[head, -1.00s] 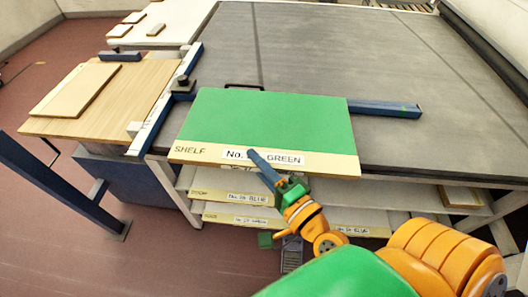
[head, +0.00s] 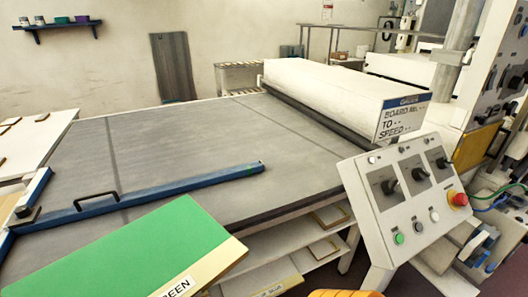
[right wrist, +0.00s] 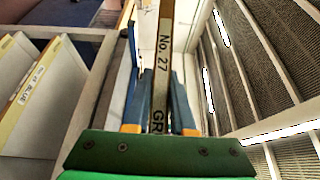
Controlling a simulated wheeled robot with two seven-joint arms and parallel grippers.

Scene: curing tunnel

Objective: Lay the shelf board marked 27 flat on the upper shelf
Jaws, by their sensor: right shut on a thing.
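The green-faced shelf board marked 27 (head: 125,250) shows at the lower left of the head view, over the front edge of the grey belt table, its label partly cut off. In the right wrist view its edge (right wrist: 163,60) reads "No. 27". My right gripper (right wrist: 160,88) is shut on this edge, with a blue finger on each side. I cannot tell whether the board touches the table. The upper shelf (head: 278,242) is under the table's front side and is partly hidden by the board. My left gripper is not in view.
The grey belt table (head: 190,135) carries a blue bar (head: 160,190) with a black handle. A control panel (head: 410,195) with knobs and a red button stands at the right.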

